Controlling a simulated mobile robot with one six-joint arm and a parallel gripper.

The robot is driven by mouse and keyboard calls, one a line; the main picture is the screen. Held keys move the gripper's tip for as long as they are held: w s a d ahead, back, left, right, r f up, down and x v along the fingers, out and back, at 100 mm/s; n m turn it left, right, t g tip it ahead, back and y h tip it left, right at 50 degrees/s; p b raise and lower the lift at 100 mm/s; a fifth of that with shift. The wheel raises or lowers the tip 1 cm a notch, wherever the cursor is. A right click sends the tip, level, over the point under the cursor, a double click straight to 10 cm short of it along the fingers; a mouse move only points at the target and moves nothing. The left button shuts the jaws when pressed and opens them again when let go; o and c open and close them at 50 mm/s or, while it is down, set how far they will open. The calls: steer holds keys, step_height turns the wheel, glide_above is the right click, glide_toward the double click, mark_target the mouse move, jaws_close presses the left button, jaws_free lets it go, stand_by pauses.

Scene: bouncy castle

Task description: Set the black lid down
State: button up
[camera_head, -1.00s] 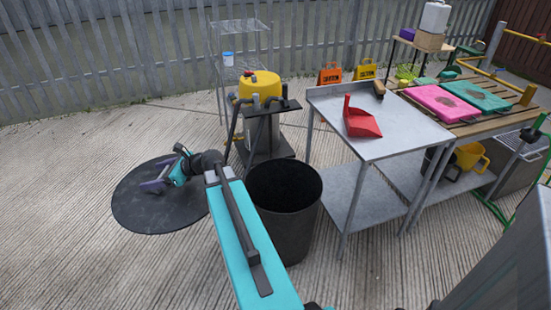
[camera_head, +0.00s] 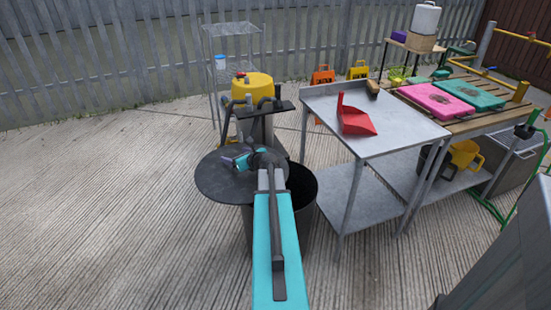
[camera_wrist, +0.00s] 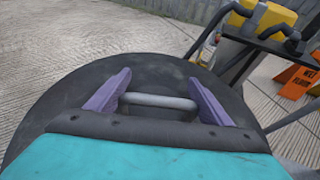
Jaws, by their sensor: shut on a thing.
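The black lid (camera_head: 222,184) is a wide dark disc in the head view, held roughly level at the left of and partly over the black bin (camera_head: 304,190). The bin's open mouth shows dark to the right of the lid. My gripper (camera_head: 240,160) is above the lid. In the wrist view, the purple fingers of my gripper (camera_wrist: 159,100) are at both ends of the lid's grey bar handle (camera_wrist: 158,101), shut on it. The lid (camera_wrist: 130,68) fills the middle of that view. My arm hides part of the bin.
A yellow-topped machine (camera_head: 254,88) with dark hoses stands just behind the bin. A metal table (camera_head: 400,130) with a red dustpan (camera_head: 355,118) stands to the right. A wire shelf (camera_head: 232,40) is behind. The concrete floor (camera_head: 100,200) at left is clear.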

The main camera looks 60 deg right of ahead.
steer(key=s+d+f+m+h, duration=0.1)
steer(key=s+d, duration=0.2)
steer(key=d, duration=0.1)
steer(key=s+d+f+m+g+h+b, duration=0.1)
steer(key=s+d+f, duration=0.1)
steer(key=s+d, duration=0.2)
steer(key=s+d+f+m+g+h, duration=0.1)
steer(key=s+d+h, duration=0.1)
steer(key=d, duration=0.3)
steer(key=shift+s+d+f+m, duration=0.15)
steer(key=shift+s+d+m, duration=0.05)
steer(key=shift+s, duration=0.25)
steer(key=shift+s+d+f+m, duration=0.15)
steer(key=shift+s+d+m, duration=0.05)
steer(key=shift+s, duration=0.2)
steer(key=shift+f+b, duration=0.15)
steer(key=shift+b, duration=0.3)
step_height(320, 180, down, 6)
steer(key=b, duration=0.6)
steer(key=shift+f, duration=0.2)
steer(key=shift+f+b, duration=0.5)
steer(key=shift+f, duration=0.1)
steer(key=o, duration=1.9)
steer(key=shift+c, duration=0.2)
steer(key=shift+o, duration=0.3)
steer(key=shift+a, duration=0.15)
